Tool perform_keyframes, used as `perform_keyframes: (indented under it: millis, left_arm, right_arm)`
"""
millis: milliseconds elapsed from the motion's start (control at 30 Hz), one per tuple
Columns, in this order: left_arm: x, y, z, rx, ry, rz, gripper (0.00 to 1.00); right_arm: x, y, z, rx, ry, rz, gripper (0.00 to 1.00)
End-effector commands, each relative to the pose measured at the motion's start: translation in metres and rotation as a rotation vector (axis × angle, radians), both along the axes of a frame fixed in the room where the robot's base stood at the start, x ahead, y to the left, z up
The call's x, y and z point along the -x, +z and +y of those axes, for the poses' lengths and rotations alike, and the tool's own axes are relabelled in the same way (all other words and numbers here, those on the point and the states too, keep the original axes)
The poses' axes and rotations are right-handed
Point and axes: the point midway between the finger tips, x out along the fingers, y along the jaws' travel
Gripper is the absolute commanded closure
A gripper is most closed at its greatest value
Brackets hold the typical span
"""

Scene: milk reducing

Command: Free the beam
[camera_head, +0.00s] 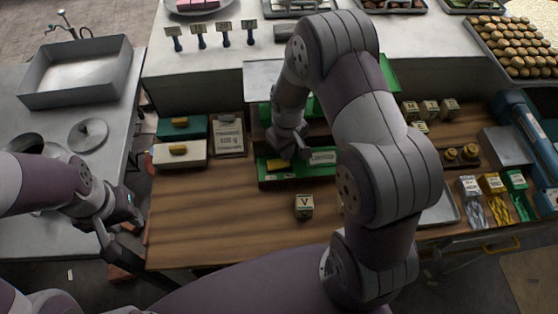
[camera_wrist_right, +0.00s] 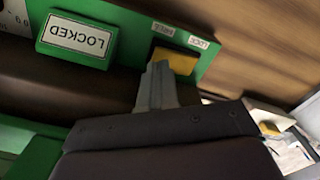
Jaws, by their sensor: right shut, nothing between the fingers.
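The green beam balance base (camera_head: 290,181) stands on the wooden bench, partly hidden by my right arm. On its front are a yellow lever block (camera_head: 277,165) and a white sign (camera_head: 322,157). In the right wrist view the sign (camera_wrist_right: 78,38) reads LOCKED, upside down. Two small labels stand beside the yellow block (camera_wrist_right: 175,61), one seeming to read FREE and one LOCK. My right gripper (camera_wrist_right: 160,68) is shut and empty, its fingertips at the yellow block's edge; contact is unclear. My left gripper (camera_head: 122,222) is open and empty, left of the bench.
A cube marked V (camera_head: 304,206) sits in front of the balance. Left of it are a clipboard (camera_head: 229,138) and teal and white boxes (camera_head: 181,153). Small bags (camera_head: 470,188) and a blue device (camera_head: 525,125) are at the right. The front-left bench is clear.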

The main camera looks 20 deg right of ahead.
Motion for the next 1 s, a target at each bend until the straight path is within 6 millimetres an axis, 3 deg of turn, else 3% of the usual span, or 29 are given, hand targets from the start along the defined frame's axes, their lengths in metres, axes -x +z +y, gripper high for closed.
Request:
perform_keyframes:
  millis: [1000]
  left_arm:
    - [0.000,-0.007,0.000,0.000,0.000,0.000,0.62]
  right_arm:
    - [0.000,-0.010,0.000,0.000,0.000,0.000,1.00]
